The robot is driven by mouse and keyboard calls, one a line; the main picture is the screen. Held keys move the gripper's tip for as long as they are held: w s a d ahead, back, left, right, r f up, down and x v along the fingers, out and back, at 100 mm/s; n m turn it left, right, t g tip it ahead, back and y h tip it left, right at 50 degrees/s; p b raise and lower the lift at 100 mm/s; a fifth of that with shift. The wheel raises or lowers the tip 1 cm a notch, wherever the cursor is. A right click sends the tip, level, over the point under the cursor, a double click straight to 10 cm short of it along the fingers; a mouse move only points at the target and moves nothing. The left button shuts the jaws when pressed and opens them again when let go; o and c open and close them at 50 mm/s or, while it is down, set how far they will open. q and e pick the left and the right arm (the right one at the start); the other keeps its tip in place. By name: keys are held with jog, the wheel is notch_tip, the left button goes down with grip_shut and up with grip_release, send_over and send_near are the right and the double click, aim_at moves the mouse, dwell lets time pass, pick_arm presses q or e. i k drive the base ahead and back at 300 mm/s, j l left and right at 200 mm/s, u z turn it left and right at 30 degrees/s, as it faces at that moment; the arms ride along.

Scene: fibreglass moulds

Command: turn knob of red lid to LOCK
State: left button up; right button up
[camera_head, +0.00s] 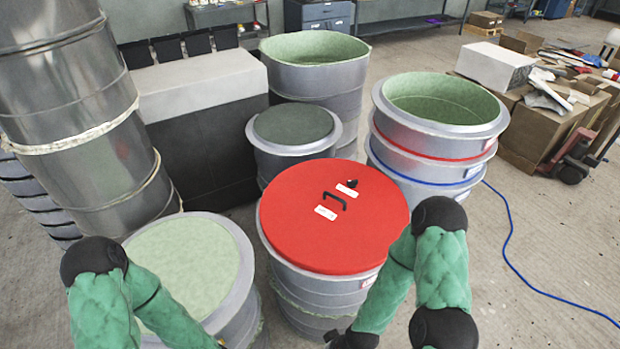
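The round red lid (290,225) lies flat on a grey metal drum mould (310,288) in the middle. On its top are a small black knob (352,183), a black curved handle (335,200) and two white labels, one by the knob and one by the handle. The label text is too small to read, so I cannot tell the knob's setting. My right arm comes in at the right; dark parts at its end (350,339) show at the bottom edge, below and apart from the lid. My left forearm runs out of the bottom edge, with its gripper out of view.
A mould with a pale green top (190,262) stands left of the red lid. A dark-topped drum (293,127) is behind it. Stacked moulds with red and blue bands (430,140) stand behind right. A blue cable (520,270) lies on open floor at right.

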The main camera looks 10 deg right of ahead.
aim_at(351, 183)
jog(key=l+u, duration=0.75)
jog(key=k+l+u, duration=0.1)
jog(key=l+u, duration=0.3)
jog(key=l, duration=0.1)
